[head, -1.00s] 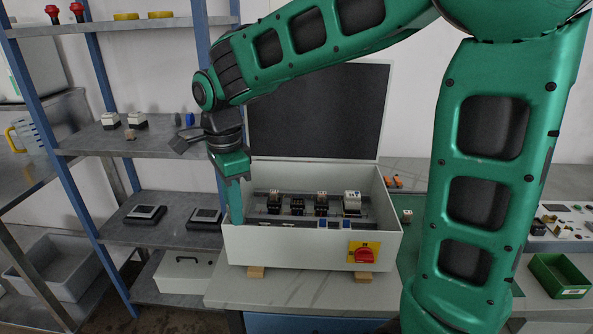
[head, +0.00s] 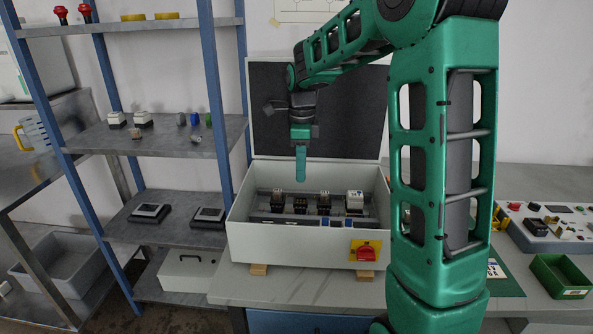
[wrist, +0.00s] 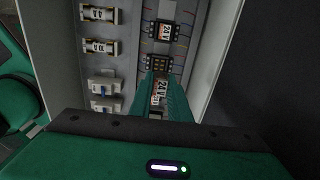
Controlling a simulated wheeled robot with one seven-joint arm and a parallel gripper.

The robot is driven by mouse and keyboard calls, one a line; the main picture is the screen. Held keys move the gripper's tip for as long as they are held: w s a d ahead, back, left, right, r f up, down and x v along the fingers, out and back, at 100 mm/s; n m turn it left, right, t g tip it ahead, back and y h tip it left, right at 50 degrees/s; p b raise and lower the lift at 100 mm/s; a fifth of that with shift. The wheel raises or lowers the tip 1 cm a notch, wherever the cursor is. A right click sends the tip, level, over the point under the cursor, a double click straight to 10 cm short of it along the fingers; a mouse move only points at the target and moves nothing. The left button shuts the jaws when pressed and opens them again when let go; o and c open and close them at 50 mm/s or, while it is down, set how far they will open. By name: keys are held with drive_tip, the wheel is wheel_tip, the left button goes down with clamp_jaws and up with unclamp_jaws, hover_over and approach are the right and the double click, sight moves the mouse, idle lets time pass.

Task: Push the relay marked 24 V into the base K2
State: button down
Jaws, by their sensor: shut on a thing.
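My gripper (wrist: 160,100) is shut on a relay (wrist: 158,91) with a white and orange label reading 24 V. The fingers hide most of the relay's sides. In the head view my gripper (head: 301,178) points down over the open grey cabinet (head: 290,240), above the row of devices inside; the held relay cannot be made out there. In the wrist view a black base (wrist: 157,64) with bare sockets lies just beyond the fingertips. Beyond it, another relay marked 24 V (wrist: 164,30) sits in its base. I cannot read which base is K2.
Pale devices (wrist: 100,46) line the left side of the wrist view. The cabinet's raised dark lid (head: 345,110) stands behind my gripper. A red rotary switch (head: 366,252) is on the cabinet front. Shelves (head: 150,135) stand to the left, and a green bin (head: 560,275) lies right.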

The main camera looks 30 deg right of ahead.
hover_over(301, 202)
drive_tip(key=shift+w+f, duration=0.15)
drive_tip(key=shift+f, duration=1.35)
drive_tip(key=shift+w+f, duration=0.1)
drive_tip(key=shift+f, duration=1.35)
drive_tip(key=shift+s+d+f, duration=0.1)
drive_tip(key=shift+f, duration=0.75)
drive_tip(key=c, duration=1.6)
unclamp_jaws()
drive_tip(key=shift+s+f, duration=0.1)
drive_tip(key=r, duration=1.1)
drive_tip(key=shift+w, duration=0.25)
drive_tip(key=shift+s, duration=0.1)
